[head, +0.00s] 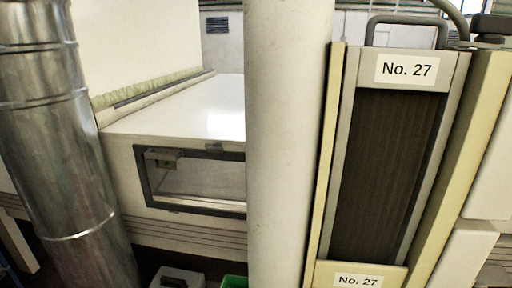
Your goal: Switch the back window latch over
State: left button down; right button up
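A low window (196,179) with a dark grey frame is set in the side of the white tunnel housing (185,115), left of centre. A small grey tab (214,148) sits on its top frame bar, near the white column. A small pale block with a green spot (163,158) shows at the window's upper left corner. I cannot tell which of these, if either, is the back window latch, or how it is set. The window's right end is hidden behind the column. Neither gripper is in view.
A thick white column (288,150) stands in front of the housing. A shiny metal duct (62,150) rises at the left. A framed dark panel (387,175) labelled No. 27, with a top handle (407,21), fills the right. A green bin (234,282) is low down.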

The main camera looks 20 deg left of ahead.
aim_at(211, 148)
jog(key=j+u, duration=0.2)
jog(key=u, duration=0.3)
jog(key=k+j+u, duration=0.1)
jog(key=u, duration=0.4)
jog(key=k+j, duration=0.1)
jog(key=j, duration=1.35)
jog(key=k, duration=0.05)
